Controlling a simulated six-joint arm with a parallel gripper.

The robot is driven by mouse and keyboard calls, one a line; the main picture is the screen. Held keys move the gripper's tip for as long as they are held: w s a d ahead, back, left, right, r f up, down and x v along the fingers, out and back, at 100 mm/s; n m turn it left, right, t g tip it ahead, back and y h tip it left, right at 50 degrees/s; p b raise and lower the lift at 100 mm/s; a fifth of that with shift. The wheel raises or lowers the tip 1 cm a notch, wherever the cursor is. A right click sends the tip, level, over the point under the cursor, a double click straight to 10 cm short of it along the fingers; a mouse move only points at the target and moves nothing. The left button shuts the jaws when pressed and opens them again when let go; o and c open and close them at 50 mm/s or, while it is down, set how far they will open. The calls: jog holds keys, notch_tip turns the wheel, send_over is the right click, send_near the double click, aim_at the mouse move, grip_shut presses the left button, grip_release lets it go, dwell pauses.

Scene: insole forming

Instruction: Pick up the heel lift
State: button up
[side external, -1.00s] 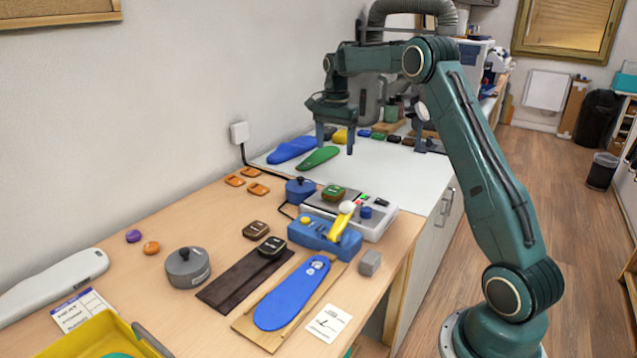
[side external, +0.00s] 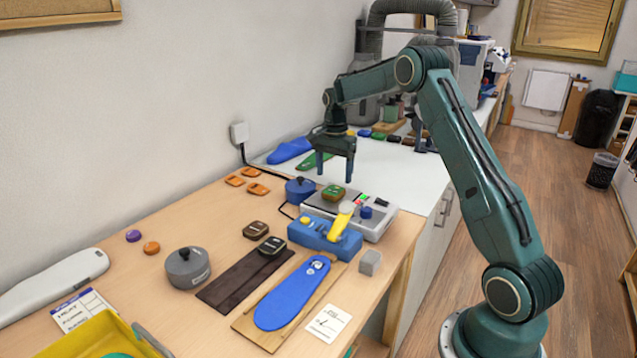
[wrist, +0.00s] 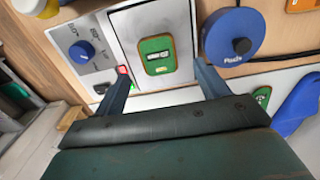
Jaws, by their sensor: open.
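In the wrist view the green heel lift (wrist: 156,42) shows on the pale pan, between and beyond my two fingers. My gripper (side external: 334,174) is open and empty, pointing down above the scale, a little above the heel lift. Its fingers also show in the wrist view (wrist: 161,70), spread apart.
A blue lidded pot (side external: 299,190) stands close left of the scale. A blue fixture with a yellow lever (side external: 341,222) stands in front of it. A blue insole (side external: 292,293) lies on a board. Orange pieces (side external: 257,189) and a grey pot (side external: 187,268) are farther left.

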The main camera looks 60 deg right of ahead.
aim_at(334, 190)
jog(key=shift+s+f, duration=0.15)
jog(key=shift+f, duration=2.4)
jog(key=shift+c, duration=0.2)
jog(key=c, duration=1.1)
jog(key=shift+r, duration=0.1)
notch_tip(334, 190, up, 20)
jog(key=shift+a, duration=0.25)
